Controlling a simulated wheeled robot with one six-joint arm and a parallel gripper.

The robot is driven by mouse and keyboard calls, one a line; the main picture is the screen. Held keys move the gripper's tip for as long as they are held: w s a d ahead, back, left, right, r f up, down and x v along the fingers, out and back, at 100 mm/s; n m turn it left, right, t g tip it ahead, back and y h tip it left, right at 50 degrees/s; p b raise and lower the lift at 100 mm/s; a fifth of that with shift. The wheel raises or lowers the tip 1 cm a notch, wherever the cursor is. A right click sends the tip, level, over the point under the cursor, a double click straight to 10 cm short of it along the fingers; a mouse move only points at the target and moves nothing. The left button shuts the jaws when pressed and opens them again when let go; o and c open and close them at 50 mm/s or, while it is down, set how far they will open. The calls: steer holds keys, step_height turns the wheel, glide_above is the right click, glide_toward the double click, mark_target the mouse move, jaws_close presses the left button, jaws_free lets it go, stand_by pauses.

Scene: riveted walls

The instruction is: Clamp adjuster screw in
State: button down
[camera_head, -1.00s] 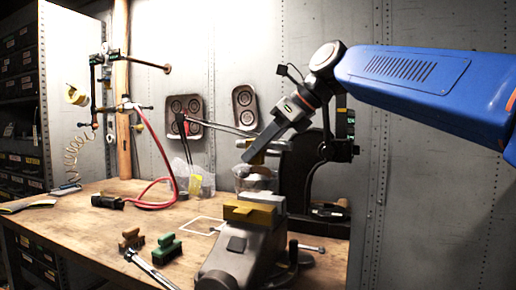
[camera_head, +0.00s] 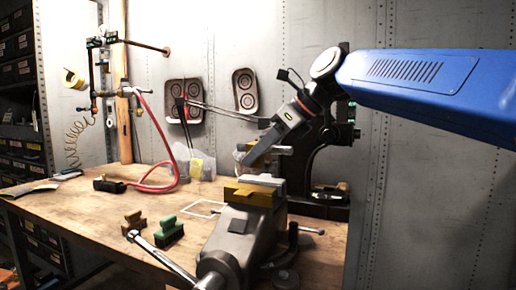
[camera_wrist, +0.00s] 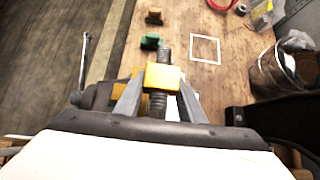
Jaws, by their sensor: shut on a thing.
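My gripper (camera_wrist: 162,84) is shut on the yellow block of the adjuster screw (camera_wrist: 163,77). Its dark threaded rod (camera_wrist: 157,104) sticks out on both sides of the block between the two grey fingers. The grey vise (camera_head: 230,240) with yellow jaws (camera_head: 250,190) stands just below, apart from the held part in the head view. In the wrist view the vise (camera_wrist: 95,95) is partly hidden behind the fingers.
A black press (camera_head: 322,165) stands right of my gripper. A red hose (camera_head: 158,150) and a clear bag (camera_head: 202,165) are behind. The bench's left middle is clear.

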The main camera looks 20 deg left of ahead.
mark_target(263, 166)
steer(key=shift+f, duration=2)
steer(key=c, duration=1.1)
jaws_free()
steer(key=shift+f, duration=0.1)
